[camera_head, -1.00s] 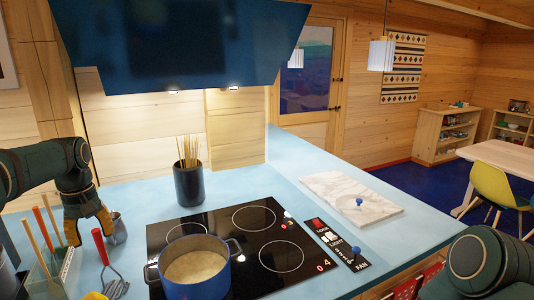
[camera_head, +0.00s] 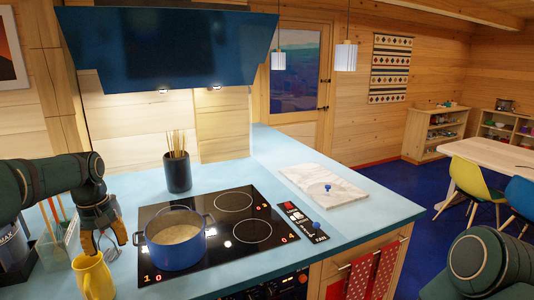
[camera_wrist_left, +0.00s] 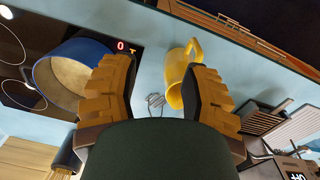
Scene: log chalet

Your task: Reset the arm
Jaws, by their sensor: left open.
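My left gripper (camera_head: 108,240) is open and empty, pointing down over the counter left of the stove. It also shows in the left wrist view (camera_wrist_left: 162,80), with its two fingers apart. A yellow jug (camera_head: 92,278) stands on the counter close to it, at the near side. In the left wrist view the jug (camera_wrist_left: 178,75) appears between the fingers, close to the right one; I cannot tell whether they touch. My right arm (camera_head: 490,265) enters at the lower right, and its gripper is out of view.
A blue pot (camera_head: 178,255) sits on the black cooktop (camera_head: 233,262), right of my left gripper. A dark utensil holder (camera_head: 178,175) stands behind the cooktop. A marble board (camera_head: 325,186) lies on the right counter. The blue hood (camera_head: 170,50) overhangs the stove.

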